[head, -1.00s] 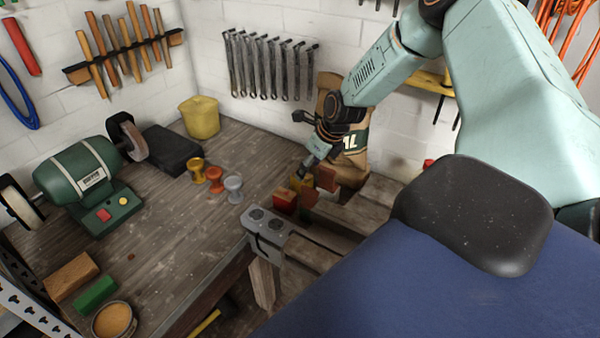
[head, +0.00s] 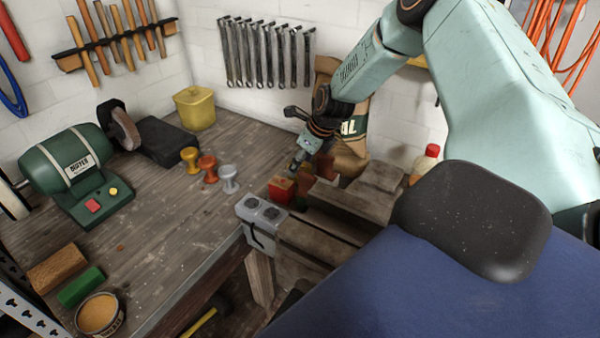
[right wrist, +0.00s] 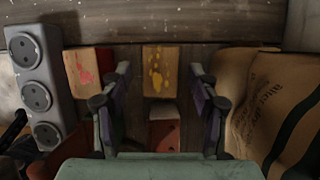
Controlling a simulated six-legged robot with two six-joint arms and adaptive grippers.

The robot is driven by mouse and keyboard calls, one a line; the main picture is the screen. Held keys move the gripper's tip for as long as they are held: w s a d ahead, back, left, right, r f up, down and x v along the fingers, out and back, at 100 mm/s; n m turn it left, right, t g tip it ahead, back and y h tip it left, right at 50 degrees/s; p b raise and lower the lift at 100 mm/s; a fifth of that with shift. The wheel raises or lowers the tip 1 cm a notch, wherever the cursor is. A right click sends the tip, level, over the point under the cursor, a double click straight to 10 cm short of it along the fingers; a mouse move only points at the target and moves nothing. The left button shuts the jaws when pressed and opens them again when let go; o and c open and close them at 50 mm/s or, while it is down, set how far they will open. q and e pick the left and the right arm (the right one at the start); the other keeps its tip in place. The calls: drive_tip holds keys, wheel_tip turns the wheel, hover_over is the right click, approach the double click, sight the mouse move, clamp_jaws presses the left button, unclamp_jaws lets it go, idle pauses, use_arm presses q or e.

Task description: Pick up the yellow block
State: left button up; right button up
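The yellow block is wooden with yellow paint on its top (right wrist: 160,72) in the right wrist view. It lies between and just beyond the fingers of my right gripper (right wrist: 158,105), which is open and empty. I cannot tell the height gap. In the head view my right gripper (head: 296,166) reaches down over the blocks from the right, and the yellow block is largely hidden there. A red-painted block (right wrist: 87,68) stands left of the yellow one and also shows in the head view (head: 281,189). My left gripper is not in view.
A dark red-brown block (right wrist: 165,132) lies close below the yellow one, between the fingers. A grey socket strip (right wrist: 38,88) is at left and a printed sack (right wrist: 270,105) close at right.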

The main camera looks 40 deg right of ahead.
drive_tip(key=shift+a, duration=0.1)
drive_tip(key=shift+c, duration=1.3)
drive_tip(key=shift+w+f, duration=0.1)
drive_tip(key=shift+w, duration=0.05)
drive_tip(key=c, duration=0.9)
drive_tip(key=shift+o, duration=0.2)
drive_tip(key=shift+r, duration=0.2)
